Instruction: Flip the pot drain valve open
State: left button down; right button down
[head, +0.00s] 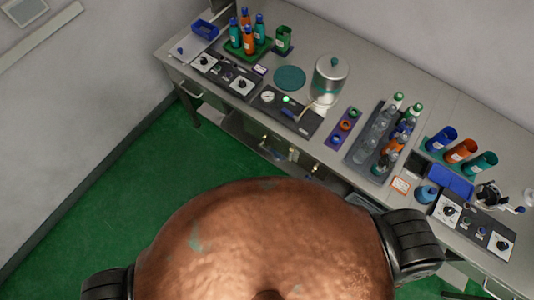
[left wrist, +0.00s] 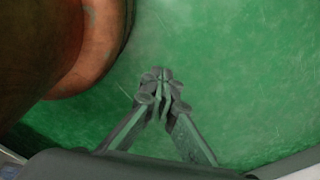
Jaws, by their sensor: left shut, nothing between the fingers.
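A small dark lever (head: 289,112) and a pale spout-like part (head: 309,108) sit at the panel's right, below the pot. The drain valve is too small to make out for certain. My left gripper (left wrist: 163,88) is shut and empty above the green floor in the left wrist view, away from the pot. My right gripper is not in view.
The grey bench (head: 225,109) runs diagonally along the wall. A bottle rack (head: 260,52) and a teal disc (head: 289,78) are left of the pot. A purple holder (head: 343,127) and a bottle tray (head: 357,153) are to its right. The green floor (head: 130,180) before the bench is clear.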

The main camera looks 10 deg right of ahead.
aim_at(260, 145)
jog(key=z, duration=0.35)
jog(key=k, duration=0.7)
jog(key=z, duration=0.6)
